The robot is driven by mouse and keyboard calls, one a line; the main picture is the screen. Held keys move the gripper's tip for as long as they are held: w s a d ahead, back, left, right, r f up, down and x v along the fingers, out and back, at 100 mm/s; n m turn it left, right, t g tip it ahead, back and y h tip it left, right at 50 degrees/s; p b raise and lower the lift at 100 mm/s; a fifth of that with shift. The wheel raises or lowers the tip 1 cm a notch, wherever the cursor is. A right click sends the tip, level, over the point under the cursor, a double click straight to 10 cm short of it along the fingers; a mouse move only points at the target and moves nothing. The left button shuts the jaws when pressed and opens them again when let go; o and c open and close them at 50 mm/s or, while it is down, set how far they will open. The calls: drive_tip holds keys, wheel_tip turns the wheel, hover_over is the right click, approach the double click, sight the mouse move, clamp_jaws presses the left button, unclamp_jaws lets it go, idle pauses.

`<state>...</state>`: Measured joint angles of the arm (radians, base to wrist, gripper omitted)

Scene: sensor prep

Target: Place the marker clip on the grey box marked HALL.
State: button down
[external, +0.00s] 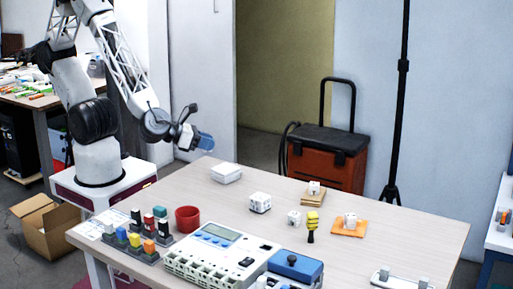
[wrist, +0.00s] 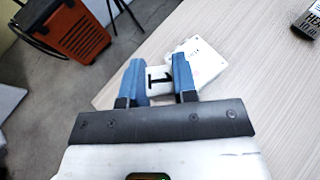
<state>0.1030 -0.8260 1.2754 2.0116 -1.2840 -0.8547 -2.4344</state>
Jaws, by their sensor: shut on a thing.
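My gripper (external: 205,141) is raised above the table's far left edge, its blue fingers pointing right. In the wrist view, my gripper (wrist: 160,80) is shut on a small white block (wrist: 158,78) with a black mark like a 1 or T. I cannot tell whether this block is the marker clip. A flat white box (wrist: 203,62) lies on the table beyond the fingers, partly hidden; it also shows in the external view (external: 226,173). No label HALL is legible, so I cannot pick out that grey box.
White cubes stand mid-table, one on an orange pad (external: 341,231). A yellow-and-black tool (external: 312,224), a red cup (external: 187,220), a rack of coloured pieces (external: 143,254) and a white instrument (external: 210,262) are nearer. A dark lettered box (wrist: 308,18) shows at the wrist view's corner.

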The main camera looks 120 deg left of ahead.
hover_over(226, 167)
drive_tip(key=shift+f, duration=0.35)
drive_tip(key=shift+f, duration=1.75)
drive_tip(key=shift+f, duration=0.15)
drive_tip(key=c, duration=0.9)
unclamp_jaws()
drive_tip(key=shift+r, duration=0.2)
drive_tip(key=v, duration=1.1)
drive_tip(key=shift+s+d+r, duration=0.2)
drive_tip(key=shift+s+d, duration=0.05)
drive_tip(key=shift+d, duration=0.05)
